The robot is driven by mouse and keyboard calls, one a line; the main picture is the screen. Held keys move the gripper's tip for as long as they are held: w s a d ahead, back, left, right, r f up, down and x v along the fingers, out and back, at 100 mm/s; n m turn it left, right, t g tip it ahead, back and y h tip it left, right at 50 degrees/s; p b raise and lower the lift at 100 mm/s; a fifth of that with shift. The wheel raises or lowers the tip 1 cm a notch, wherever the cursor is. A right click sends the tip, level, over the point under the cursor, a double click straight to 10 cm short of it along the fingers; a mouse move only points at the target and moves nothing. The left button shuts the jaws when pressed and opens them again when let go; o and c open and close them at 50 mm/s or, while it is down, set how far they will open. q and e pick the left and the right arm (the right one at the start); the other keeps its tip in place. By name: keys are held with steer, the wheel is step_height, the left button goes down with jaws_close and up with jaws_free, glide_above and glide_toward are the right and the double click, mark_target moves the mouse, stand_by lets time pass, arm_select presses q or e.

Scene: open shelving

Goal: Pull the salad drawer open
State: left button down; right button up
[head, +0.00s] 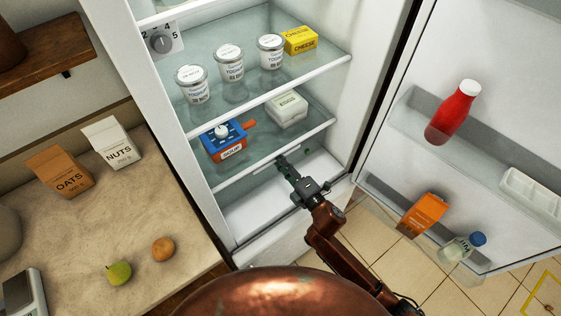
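The salad drawer (252,207) is the pale compartment at the bottom of the open fridge, below the lowest glass shelf. A light handle-like strip (262,168) shows near its upper back part. My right gripper (283,162) reaches into the fridge from the lower right, with its dark fingers at this strip. From this view I cannot tell whether the fingers touch or grip the strip, or how far apart they are. My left gripper is not in view.
The fridge door (465,120) stands wide open at right, with a red bottle (453,113) and an orange carton (422,215) in its racks. Above the gripper are a blue container (224,142) and a white tub (287,109). A counter (110,215) stands at left.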

steer(key=shift+c, duration=0.3)
jaws_close()
steer(key=shift+s, duration=0.1)
